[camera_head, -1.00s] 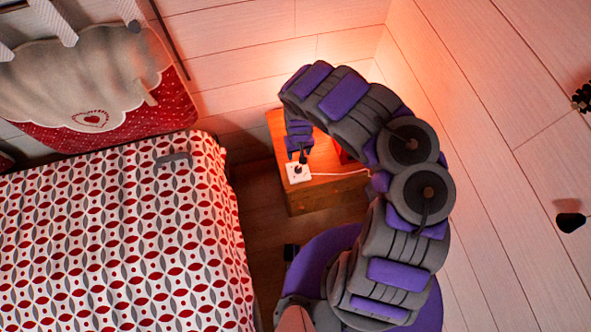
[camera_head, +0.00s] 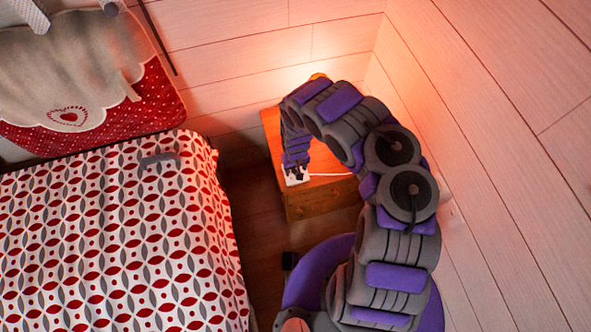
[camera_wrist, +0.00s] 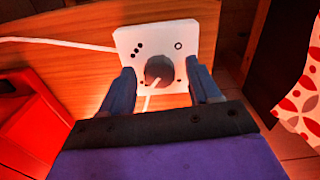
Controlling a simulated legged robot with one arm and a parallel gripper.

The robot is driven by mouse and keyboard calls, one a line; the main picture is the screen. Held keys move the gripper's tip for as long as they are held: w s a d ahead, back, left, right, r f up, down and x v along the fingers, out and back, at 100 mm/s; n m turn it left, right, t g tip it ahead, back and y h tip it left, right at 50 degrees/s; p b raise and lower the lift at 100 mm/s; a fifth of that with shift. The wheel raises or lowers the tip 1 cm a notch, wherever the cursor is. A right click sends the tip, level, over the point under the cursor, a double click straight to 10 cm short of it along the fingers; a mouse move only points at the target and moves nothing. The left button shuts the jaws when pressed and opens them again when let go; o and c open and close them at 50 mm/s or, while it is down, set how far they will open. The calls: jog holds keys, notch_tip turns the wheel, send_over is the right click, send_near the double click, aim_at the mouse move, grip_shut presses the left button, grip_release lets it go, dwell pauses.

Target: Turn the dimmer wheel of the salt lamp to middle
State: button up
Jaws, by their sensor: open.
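The dimmer is a white square plate (camera_wrist: 183,38) with a dark round wheel (camera_wrist: 159,70) at its middle, seen in the wrist view. A light pointer line runs from the wheel toward the near edge. One side of the plate has several dark dots, the other a small ring. My gripper (camera_wrist: 160,82) is open, with one finger on each side of the wheel; I cannot tell whether they touch it. In the head view the plate (camera_head: 293,180) lies at the nightstand's front left corner, with my gripper (camera_head: 296,167) over it. The lamp (camera_head: 318,76) is mostly hidden behind my arm.
The wooden nightstand (camera_head: 318,203) stands against the wall, with a white cable (camera_head: 332,174) across its top. A red object (camera_wrist: 30,112) lies at the left in the wrist view. The patterned bed (camera_head: 120,240) is close on the left.

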jog(key=shift+f, duration=0.1)
jog(key=c, duration=1)
